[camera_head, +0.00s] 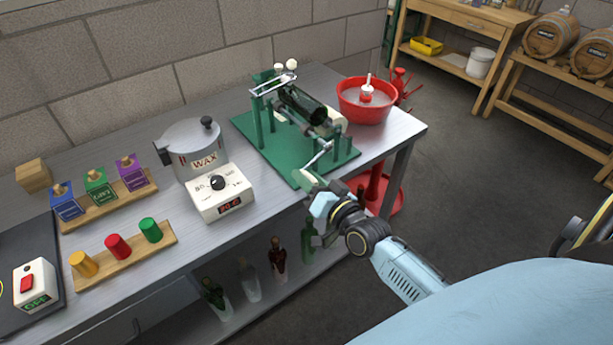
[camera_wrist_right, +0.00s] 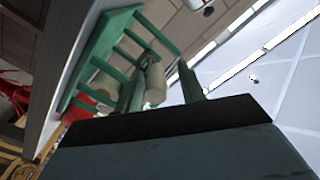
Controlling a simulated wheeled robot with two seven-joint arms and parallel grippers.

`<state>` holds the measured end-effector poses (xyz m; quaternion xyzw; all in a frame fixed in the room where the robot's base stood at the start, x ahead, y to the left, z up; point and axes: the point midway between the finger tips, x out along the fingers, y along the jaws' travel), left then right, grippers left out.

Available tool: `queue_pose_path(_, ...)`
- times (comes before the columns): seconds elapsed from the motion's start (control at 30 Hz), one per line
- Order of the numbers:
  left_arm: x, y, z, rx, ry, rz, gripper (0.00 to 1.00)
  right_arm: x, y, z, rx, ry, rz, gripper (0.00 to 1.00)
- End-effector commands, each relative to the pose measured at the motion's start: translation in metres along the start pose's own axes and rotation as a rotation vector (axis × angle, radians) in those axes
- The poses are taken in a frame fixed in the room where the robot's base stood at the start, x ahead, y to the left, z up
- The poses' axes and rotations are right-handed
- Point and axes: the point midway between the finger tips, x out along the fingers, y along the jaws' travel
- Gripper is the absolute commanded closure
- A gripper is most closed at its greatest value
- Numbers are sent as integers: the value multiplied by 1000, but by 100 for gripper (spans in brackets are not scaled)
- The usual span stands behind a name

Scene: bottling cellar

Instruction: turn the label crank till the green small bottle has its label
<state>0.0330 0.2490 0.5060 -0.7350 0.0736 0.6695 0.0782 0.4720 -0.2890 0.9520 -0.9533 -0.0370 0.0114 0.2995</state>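The green small bottle (camera_head: 300,104) lies on its side in the green labelling machine (camera_head: 345,157) on the bench. Its visible side is dark and plain. The label crank (camera_head: 319,155) is a grey arm at the machine's front, reaching down toward my right gripper. My right gripper (camera_head: 318,193) is at the crank's lower end, over the bench's front edge. In the right wrist view its fingers (camera_wrist_right: 160,92) stand apart, with a cream cylinder (camera_wrist_right: 155,84) seen between them. I cannot tell whether it touches them. My left gripper is out of view.
A wax pot (camera_head: 194,150) and its control box (camera_head: 222,194) stand left of the machine. A red bowl (camera_head: 365,103) sits behind right. Wooden racks of blocks (camera_head: 108,205) and coloured caps (camera_head: 125,262) are farther left. Bottles (camera_head: 277,260) stand on the lower shelf.

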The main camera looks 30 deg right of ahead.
Motion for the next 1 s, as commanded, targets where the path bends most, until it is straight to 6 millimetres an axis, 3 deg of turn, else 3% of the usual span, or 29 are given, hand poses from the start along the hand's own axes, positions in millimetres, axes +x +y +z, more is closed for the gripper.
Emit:
queue_pose_path(0.43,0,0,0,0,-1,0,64,10,0,0,0,-1,0,61)
queue_pose_path(0.73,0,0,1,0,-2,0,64,10,0,0,0,-1,0,100)
queue_pose_path(1.0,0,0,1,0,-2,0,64,10,0,-1,1,1,0,100)
